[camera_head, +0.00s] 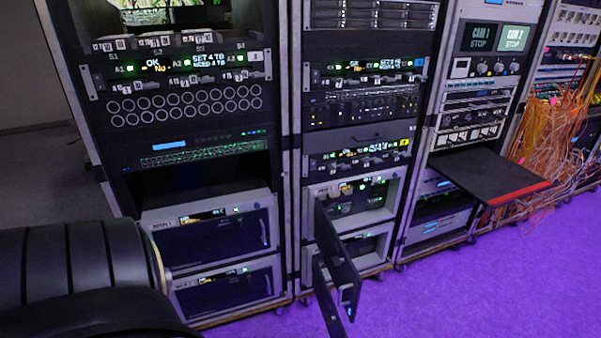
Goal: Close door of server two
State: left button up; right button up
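Several server units sit low in the racks. In the middle rack, an upper server (354,196) and a lower server (368,243) stand one above the other. The upper server's dark door (338,252) and the lower server's dark door (329,303) both swing out toward me, open. In the left rack, an upper server (213,236) and a lower server (228,288) have their dark doors shut. Labels are too small to tell which is server two. Neither gripper is in view.
A black shelf with a red edge (507,192) sticks out of the right rack. Orange cables (545,130) hang in a tangle at the far right. Purple floor (470,290) is clear in front. A black ribbed part, likely my arm, fills the lower left.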

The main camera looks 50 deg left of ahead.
aim_at(347, 279)
jog(key=u, duration=1.3)
